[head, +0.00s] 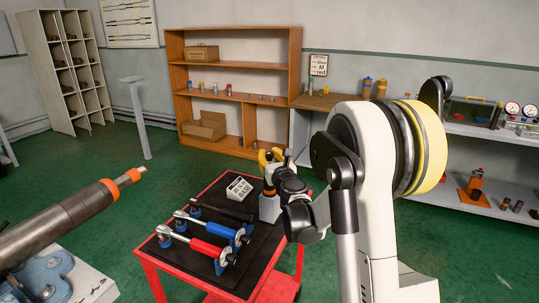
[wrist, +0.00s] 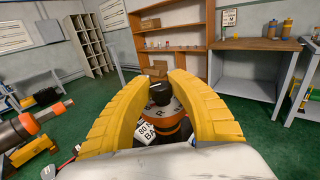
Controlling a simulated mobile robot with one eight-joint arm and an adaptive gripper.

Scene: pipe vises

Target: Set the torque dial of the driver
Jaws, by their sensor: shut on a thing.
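The driver (head: 268,186) stands upright in a pale grey holder (head: 269,209) at the back right corner of the red cart. It is orange and black, and its top is partly hidden by my gripper. In the wrist view its dial (wrist: 163,108) shows a black knob in the middle and a pale, lettered face with an orange rim below. My gripper (wrist: 160,80) has its yellow fingers on both sides of the dial, closed on it. In the head view the yellow fingers of my gripper (head: 271,156) are at the driver's top.
The red cart (head: 153,276) carries a white "BASE" sign (head: 239,188) and red and blue torque wrenches (head: 202,247) lying left of the driver. An orange-collared pipe (head: 62,223) juts in from the left. A wooden shelf (head: 238,97) stands behind.

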